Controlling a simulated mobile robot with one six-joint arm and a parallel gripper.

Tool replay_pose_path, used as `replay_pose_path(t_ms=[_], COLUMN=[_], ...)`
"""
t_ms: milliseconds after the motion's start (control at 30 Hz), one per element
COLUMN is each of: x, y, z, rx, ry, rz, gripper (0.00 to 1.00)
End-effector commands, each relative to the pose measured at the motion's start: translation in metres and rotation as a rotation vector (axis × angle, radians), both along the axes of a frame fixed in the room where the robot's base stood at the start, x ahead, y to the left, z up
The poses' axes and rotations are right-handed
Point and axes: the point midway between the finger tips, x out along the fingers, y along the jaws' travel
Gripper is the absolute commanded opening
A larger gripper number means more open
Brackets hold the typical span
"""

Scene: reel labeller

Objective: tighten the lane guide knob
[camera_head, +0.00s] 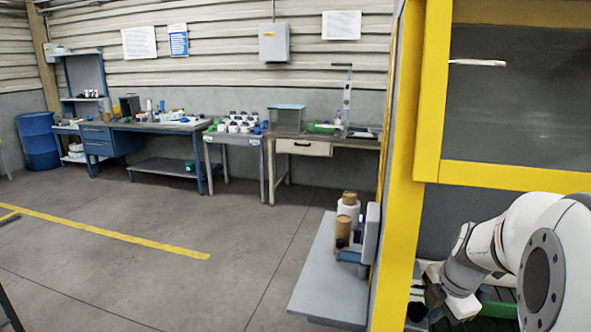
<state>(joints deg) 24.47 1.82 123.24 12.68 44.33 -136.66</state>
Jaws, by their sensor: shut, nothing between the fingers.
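My white arm reaches from the right edge into the opening under the yellow-framed guard (405,150). My gripper (461,306) is low inside the opening, near the bottom edge of the view. It is shut and empty, though its fingertips are small and hard to make out. Dark parts and a green strip (497,309) lie around and beside it. I cannot pick out the lane guide knob; it may be hidden by my arm or the yellow post. I cannot tell whether my gripper touches anything.
A grey shelf (325,285) juts left from the yellow frame, with rolls (347,212) and a small device (370,235) on it. Workbenches (150,126) and a blue drum (38,140) line the back wall. The grey floor at left is open, crossed by a yellow line (120,236).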

Motion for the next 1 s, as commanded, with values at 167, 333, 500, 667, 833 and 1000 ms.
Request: replay_pose_path(t_ms=[167,333,500,667,833,1000], x=[-0.001,-0.003,-0.004,-0.005,-0.006,-0.006], y=[0.003,0.005,0.008,0.011,0.015,0.018], z=[-0.001,-0.001,-0.001,-0.001,-0.001,-0.002], rx=[0.000,0.000,0.000,0.000,0.000,0.000], ry=[-0.002,-0.001,-0.002,-0.002,-0.001,-0.001], rz=[0.001,0.001,0.000,0.001,0.002,0.001], gripper=[0.00,0.00,0.00,0.00,0.00,0.00])
